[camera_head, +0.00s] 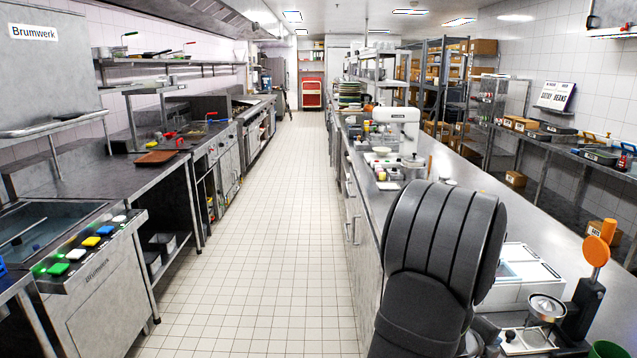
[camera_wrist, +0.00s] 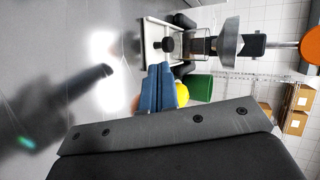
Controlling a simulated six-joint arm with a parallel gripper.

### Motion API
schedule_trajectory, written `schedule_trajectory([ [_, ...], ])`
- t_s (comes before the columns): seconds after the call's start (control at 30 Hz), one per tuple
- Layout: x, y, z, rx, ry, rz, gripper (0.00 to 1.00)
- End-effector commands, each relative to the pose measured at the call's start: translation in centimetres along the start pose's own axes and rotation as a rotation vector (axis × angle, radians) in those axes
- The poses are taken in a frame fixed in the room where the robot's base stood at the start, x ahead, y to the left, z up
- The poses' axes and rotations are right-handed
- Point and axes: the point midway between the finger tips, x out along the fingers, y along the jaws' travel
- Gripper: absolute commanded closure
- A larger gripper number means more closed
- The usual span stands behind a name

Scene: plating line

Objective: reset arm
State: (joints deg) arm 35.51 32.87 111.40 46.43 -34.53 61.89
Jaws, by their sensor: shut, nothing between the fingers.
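My gripper (camera_wrist: 158,88) shows in the wrist view as two blue fingers side by side, pressed together with nothing between them. It is above the grey steel counter (camera_wrist: 50,60). A yellow round thing (camera_wrist: 182,95) and a green bin (camera_wrist: 200,88) show just beyond the fingertips. In the head view, my dark grey arm rises over the right-hand counter (camera_head: 470,190); my fingers are hidden there.
A machine with an orange knob (camera_head: 595,251) and a metal cup (camera_head: 545,307) stands right of my arm, near a white tray (camera_head: 520,270). A white mixer (camera_head: 398,130) stands further back. Boxes (camera_wrist: 297,110) sit on shelving. The tiled aisle (camera_head: 270,200) is clear.

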Motion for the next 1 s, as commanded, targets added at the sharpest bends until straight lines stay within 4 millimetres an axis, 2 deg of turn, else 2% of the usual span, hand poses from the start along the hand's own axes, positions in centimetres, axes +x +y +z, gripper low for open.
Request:
schedule_trajectory([
  [0.1, -2.1, -0.1, 0.1, 0.0, -0.002, -0.001, 1.0],
  [0.57, -9.2, -0.1, 0.1, 0.0, -0.002, -0.001, 1.0],
  [1.0, -2.3, 0.1, -0.1, -0.001, 0.002, 0.002, 1.0],
])
